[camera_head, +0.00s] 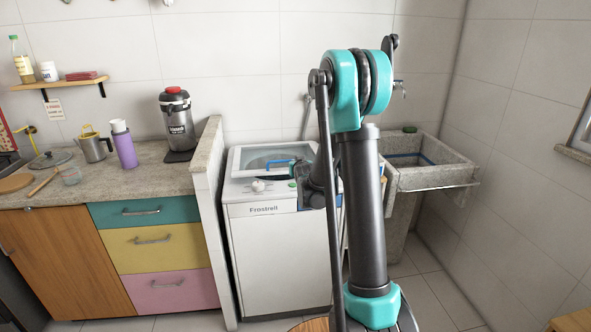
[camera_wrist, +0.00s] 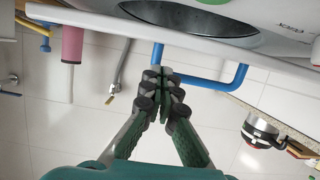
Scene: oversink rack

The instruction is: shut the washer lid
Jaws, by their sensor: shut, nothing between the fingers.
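The white washer (camera_head: 282,255) stands against the tiled wall between the counter and the sink. Its white lid (camera_head: 236,163) has a dark oval window and a blue bar handle (camera_head: 279,162); I cannot tell its exact angle. In the wrist view, the lid (camera_wrist: 225,42) spans the top edge, with the blue handle (camera_wrist: 205,80) below its rim. My gripper (camera_wrist: 165,76) is shut and empty, its fingertips overlapping the handle's left part in the picture. I cannot tell whether they touch it. In the head view, my arm hides the washer's right side and most of the gripper.
A low partition (camera_head: 208,180) separates the washer from the counter (camera_head: 65,190) at left, which holds a grey drinks urn (camera_head: 178,120) and a purple bottle (camera_head: 124,147). A stone sink (camera_head: 432,178) stands at right. A wall tap (camera_wrist: 116,84) shows beside my fingers.

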